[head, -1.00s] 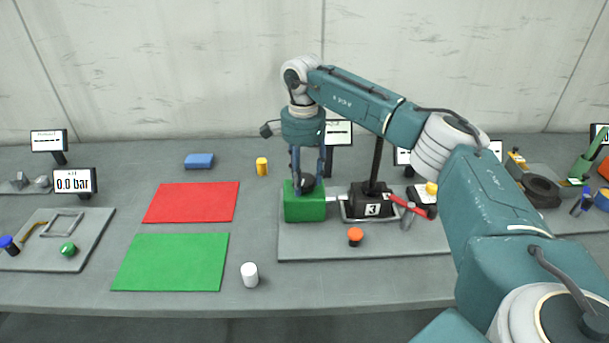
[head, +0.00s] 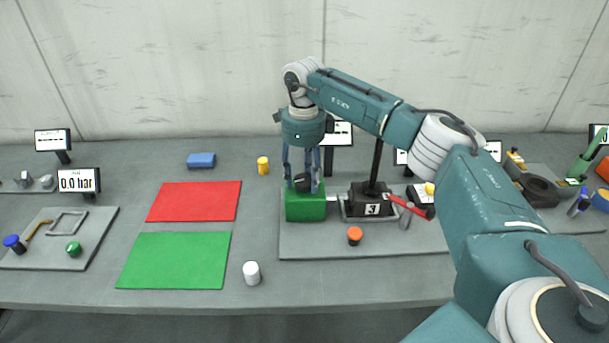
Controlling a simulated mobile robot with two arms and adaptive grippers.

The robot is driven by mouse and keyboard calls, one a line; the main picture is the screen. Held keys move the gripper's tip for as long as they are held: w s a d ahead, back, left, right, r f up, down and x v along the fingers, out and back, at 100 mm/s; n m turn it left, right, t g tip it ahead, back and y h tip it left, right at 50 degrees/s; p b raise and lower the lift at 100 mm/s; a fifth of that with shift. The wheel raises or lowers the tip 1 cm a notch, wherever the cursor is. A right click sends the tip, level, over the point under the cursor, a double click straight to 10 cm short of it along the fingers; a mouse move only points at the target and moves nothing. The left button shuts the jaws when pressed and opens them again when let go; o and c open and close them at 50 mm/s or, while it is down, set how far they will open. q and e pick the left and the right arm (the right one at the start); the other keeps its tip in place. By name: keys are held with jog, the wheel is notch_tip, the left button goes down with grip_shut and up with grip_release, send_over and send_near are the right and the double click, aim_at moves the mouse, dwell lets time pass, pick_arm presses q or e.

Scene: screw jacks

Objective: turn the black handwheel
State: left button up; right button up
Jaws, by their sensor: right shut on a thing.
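The black handwheel (head: 302,184) sits on top of a green block (head: 306,208) on a grey base plate. My right gripper (head: 302,186) points straight down over it, its two fingers on either side of the wheel and shut on it. The fingers hide part of the wheel. Beside the block stands a black jack body (head: 368,202) marked 3, with a dark upright post behind it. My left gripper is not in view.
Red (head: 194,202) and green (head: 174,261) mats lie left, with a white cylinder (head: 251,273) in front. My right arm spans the right side.

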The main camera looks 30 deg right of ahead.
jog(key=m, duration=0.3)
jog(key=shift+w+r+m, duration=0.2)
jog(key=shift+w+m, duration=0.05)
jog(key=shift+m, duration=0.05)
jog(key=m+p, duration=0.1)
jog(key=m, duration=0.3)
jog(key=shift+d+m, duration=0.1)
jog(key=shift+m, duration=0.2)
jog(key=m, duration=0.3)
jog(key=shift+d+m+p, duration=0.1)
jog(key=shift+m+p, duration=0.2)
jog(key=shift+d+r+m+p, duration=0.15)
jog(key=shift+m+p, duration=0.15)
jog(key=shift+m, duration=1.9)
jog(key=o, duration=1.1)
jog(key=shift+d+f, duration=0.1)
jog(key=shift+f, duration=0.15)
